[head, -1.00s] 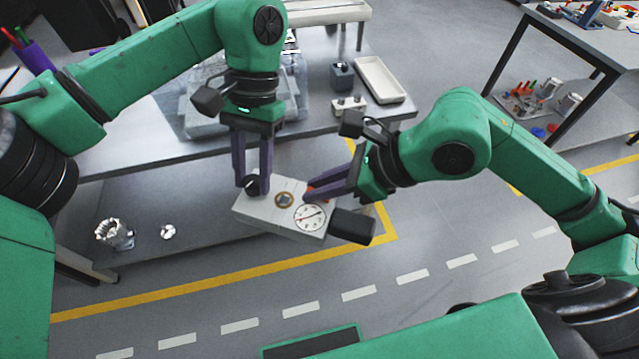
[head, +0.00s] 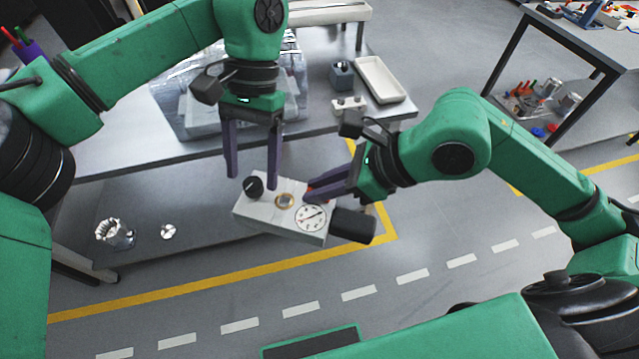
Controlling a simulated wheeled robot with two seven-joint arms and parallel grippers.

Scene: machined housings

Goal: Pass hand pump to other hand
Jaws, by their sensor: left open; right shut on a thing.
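The hand pump (head: 271,220) is a pale grey block with a black knob, a brass-ringed port, a round white dial and a black handle at its right end. It hangs in the air in front of the table. My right gripper (head: 310,194) is shut on the hand pump near the dial, coming from the right. My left gripper (head: 254,174) is open, pointing down just above the pump's knob end. Its purple fingers are spread wide, with nothing between them. The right gripper's far finger is partly hidden.
The grey table (head: 130,138) behind carries a clear plastic-wrapped item (head: 172,100), a white tray (head: 380,80), a small grey block (head: 341,75) and a light fixture piece (head: 349,104). Metal parts (head: 115,233) sit on the lower shelf. Another table (head: 590,42) stands at right.

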